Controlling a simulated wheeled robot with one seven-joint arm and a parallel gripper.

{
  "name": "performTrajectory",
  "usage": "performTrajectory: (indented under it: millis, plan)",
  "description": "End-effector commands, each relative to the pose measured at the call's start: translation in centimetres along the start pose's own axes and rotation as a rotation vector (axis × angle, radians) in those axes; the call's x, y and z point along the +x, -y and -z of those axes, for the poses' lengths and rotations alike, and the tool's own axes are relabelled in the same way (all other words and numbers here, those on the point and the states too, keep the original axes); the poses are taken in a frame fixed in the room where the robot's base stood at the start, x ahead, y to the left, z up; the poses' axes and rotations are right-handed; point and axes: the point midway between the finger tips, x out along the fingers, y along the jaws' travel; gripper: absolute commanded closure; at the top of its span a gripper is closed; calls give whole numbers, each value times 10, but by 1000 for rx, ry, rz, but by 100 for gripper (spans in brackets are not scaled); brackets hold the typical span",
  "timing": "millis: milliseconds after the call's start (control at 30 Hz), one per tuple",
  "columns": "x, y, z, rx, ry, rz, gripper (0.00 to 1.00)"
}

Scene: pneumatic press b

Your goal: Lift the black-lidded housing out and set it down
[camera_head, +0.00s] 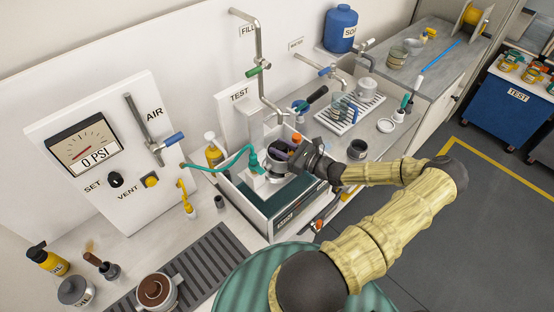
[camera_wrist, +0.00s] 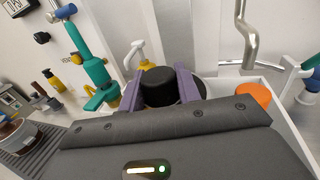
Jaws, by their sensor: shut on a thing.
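The black-lidded housing shows in the wrist view as a round black lid (camera_wrist: 158,84) between my two purple fingers. In the head view its dark top (camera_head: 281,146) is partly hidden by my gripper (camera_head: 292,146). My gripper (camera_wrist: 160,88) is shut on it, one finger on each side of the lid. The housing is at the white test tank (camera_head: 248,204), over its back part. The wrist hides its lower body, so I cannot tell whether it touches anything below.
A teal hose with a teal coupling (camera_head: 254,164) stands close left of the housing. A bent metal pipe (camera_head: 259,60) rises behind. A drying rack (camera_head: 350,115) and a grooved mat (camera_head: 190,268) flank the tank.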

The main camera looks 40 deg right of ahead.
Motion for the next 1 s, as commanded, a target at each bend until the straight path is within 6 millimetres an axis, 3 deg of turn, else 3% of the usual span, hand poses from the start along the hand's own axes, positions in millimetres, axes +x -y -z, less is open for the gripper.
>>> performTrajectory:
  millis: [1000]
  plan:
    - [-58, -16, -2, 0, 3, 0, 100]
